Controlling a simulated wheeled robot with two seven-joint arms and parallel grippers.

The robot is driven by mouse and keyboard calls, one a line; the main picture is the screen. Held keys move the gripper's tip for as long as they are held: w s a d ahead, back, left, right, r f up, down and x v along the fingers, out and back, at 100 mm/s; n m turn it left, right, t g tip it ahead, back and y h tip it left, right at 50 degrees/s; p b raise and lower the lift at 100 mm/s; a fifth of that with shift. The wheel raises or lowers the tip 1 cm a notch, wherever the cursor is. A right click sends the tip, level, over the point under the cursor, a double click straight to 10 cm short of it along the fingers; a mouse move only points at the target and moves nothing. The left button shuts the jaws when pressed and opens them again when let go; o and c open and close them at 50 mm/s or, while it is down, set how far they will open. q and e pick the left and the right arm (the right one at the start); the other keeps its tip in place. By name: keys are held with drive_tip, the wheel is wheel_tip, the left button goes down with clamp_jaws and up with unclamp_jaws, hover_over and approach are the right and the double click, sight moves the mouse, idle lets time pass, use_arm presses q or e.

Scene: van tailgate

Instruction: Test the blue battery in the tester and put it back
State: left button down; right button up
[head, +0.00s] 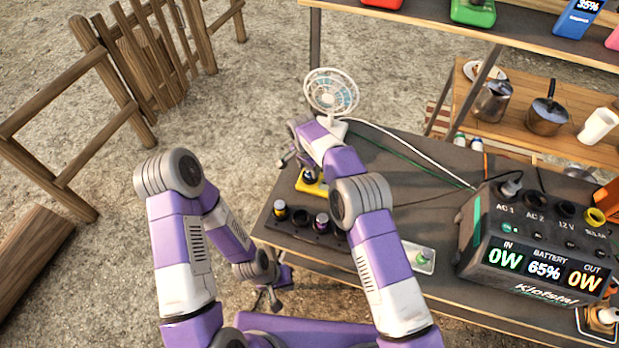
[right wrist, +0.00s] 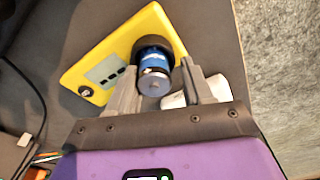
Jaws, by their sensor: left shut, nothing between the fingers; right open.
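The yellow tester (head: 302,188) lies on the dark table beneath my right gripper (head: 288,160). In the right wrist view, the blue battery (right wrist: 153,68) stands in the round black socket of the yellow tester (right wrist: 97,50). My right gripper (right wrist: 160,78) is open, with one finger on each side of the battery; I cannot tell whether they touch it. The tester's small display is too blurred to read. The black battery rack (head: 290,229) holds a yellow-topped and a purple battery, with an empty hole between them. My left gripper (head: 268,297) is shut and empty, low beside the table's front edge.
A white fan (head: 331,93) stands behind the tester. A power station (head: 535,245) with cables fills the table's right side. A white tray (head: 419,259) with a green item lies near my right forearm. A wooden fence (head: 110,75) stands at left.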

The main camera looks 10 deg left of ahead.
drive_tip(key=shift+s+d+f, duration=0.35)
drive_tip(key=shift+d+f, duration=0.15)
drive_tip(key=shift+f, duration=0.25)
drive_tip(key=shift+r, duration=0.4)
drive_tip(key=r, duration=0.2)
drive_tip(key=a+r+p, duration=0.1)
drive_tip(key=r, duration=0.5)
drive_tip(key=shift+s+a+r, duration=0.1)
drive_tip(key=shift+a, duration=0.05)
